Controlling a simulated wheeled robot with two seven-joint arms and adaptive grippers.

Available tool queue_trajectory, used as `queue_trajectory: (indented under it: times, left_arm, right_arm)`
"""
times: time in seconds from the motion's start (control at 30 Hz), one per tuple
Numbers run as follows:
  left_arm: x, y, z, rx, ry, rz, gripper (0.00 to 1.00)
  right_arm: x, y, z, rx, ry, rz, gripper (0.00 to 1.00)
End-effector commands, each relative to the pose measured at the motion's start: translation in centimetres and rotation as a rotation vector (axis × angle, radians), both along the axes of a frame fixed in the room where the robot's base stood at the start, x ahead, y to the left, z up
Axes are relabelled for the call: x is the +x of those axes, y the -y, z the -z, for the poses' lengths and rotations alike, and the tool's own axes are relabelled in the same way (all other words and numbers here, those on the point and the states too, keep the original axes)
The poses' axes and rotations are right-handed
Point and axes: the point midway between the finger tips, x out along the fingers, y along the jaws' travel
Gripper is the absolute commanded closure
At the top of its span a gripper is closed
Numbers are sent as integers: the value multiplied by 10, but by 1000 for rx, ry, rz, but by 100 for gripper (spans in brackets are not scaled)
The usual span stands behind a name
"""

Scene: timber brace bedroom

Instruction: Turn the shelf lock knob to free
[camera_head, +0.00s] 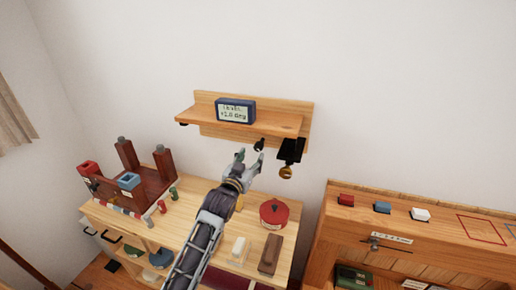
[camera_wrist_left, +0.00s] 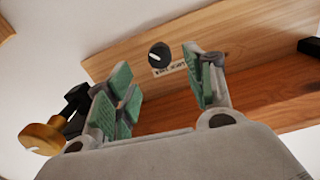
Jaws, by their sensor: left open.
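A wooden wall shelf (camera_head: 245,118) carries a small digital display. A round black knob (camera_wrist_left: 159,55) with a white pointer line is on the shelf's wood, beside a small label that I cannot read surely. The knob (camera_head: 259,144) also shows small under the shelf in the head view. My left gripper (camera_head: 250,162) is open and empty just below it. In the left wrist view the open fingers (camera_wrist_left: 163,90) are apart, and the knob appears beyond the gap between them, not gripped. My right gripper is not in view.
A brass knob (camera_head: 286,173) on a black bracket (camera_head: 290,150) hangs at the shelf's right end, close to my left gripper. Below are a wooden cabinet top (camera_head: 292,203) with a red pot (camera_head: 274,214), and a wooden desk (camera_head: 340,222) at the right.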

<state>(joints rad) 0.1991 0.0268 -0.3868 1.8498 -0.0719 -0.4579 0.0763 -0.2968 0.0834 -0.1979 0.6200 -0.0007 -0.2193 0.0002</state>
Motion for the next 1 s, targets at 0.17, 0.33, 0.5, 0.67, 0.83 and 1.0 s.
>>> queue_trajectory:
  times: [0.17, 0.33, 0.5, 0.67, 0.83, 1.0]
  left_arm:
    - [16, 6, -1, 0, 0, 0, 47]
    - [30, 11, -1, 0, 0, 0, 47]
    - [43, 15, -1, -1, 0, -1, 47]
    - [56, 20, 0, 0, 0, -1, 47]
    - [67, 24, 0, -1, 0, -1, 47]
    - [73, 26, -1, 0, 1, -1, 47]
  right_arm:
    - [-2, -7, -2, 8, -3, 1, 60]
    - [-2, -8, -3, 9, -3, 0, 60]
    - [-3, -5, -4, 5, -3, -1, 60]
    - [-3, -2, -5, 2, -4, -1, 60]
    - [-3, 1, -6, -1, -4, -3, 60]
    - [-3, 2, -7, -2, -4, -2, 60]
